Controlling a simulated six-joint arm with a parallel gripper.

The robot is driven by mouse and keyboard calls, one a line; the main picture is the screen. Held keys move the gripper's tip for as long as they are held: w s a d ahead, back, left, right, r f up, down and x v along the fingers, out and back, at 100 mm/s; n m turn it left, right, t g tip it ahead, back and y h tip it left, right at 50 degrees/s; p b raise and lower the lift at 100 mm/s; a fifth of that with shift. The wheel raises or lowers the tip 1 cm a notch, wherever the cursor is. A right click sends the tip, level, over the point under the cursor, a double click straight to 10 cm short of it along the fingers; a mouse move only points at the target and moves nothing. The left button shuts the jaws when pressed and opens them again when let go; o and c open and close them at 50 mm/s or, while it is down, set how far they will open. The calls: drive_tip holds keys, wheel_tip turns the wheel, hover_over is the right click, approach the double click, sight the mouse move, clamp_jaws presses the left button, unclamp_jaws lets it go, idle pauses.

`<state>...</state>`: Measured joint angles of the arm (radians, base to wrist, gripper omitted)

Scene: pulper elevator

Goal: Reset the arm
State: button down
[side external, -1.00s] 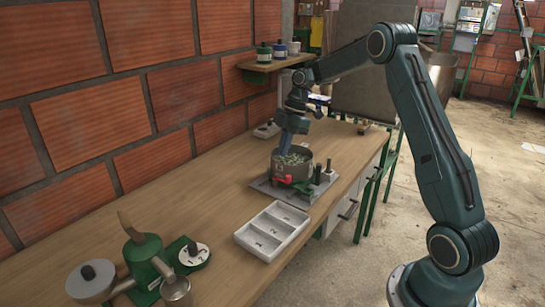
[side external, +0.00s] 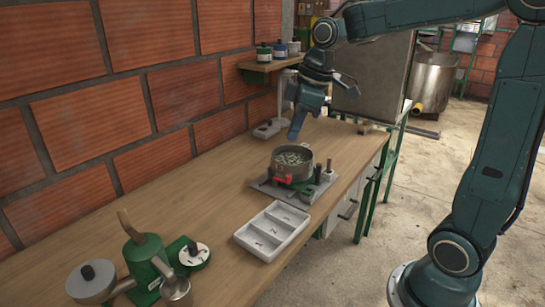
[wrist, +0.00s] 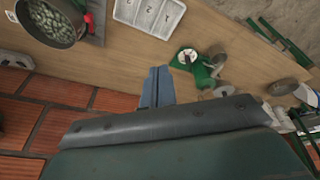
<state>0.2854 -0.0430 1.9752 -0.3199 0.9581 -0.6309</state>
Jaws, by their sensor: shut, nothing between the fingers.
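My gripper (side external: 297,127) hangs in the air above the bench, above and slightly behind the metal pot in the side view. Its blue fingers point down and are shut with nothing between them. In the wrist view the closed fingers of my gripper (wrist: 157,80) show at the centre, over bare wood. The round pot (side external: 291,163) holds many small pale green pieces and sits on a grey plate with a red part at its front. The pot also shows at the top left of the wrist view (wrist: 73,37).
A white numbered tray (side external: 272,231) lies in front of the pot. A green hand pulper (side external: 147,257) with metal cups stands at the near left. A small shelf (side external: 268,63) with jars is on the brick wall (side external: 110,110). The bench (side external: 200,205) is clear between them.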

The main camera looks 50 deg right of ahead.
drive_tip(key=s+a+m+t, duration=0.1)
drive_tip(key=s+a+m, duration=0.1)
drive_tip(key=s, duration=0.7)
drive_tip(key=s+a+m+t+h, duration=0.1)
drive_tip(key=s+a+m, duration=0.1)
drive_tip(key=s+m, duration=0.3)
drive_tip(key=s+f, duration=0.1)
drive_tip(key=s, duration=0.3)
drive_tip(key=shift+a, duration=0.4)
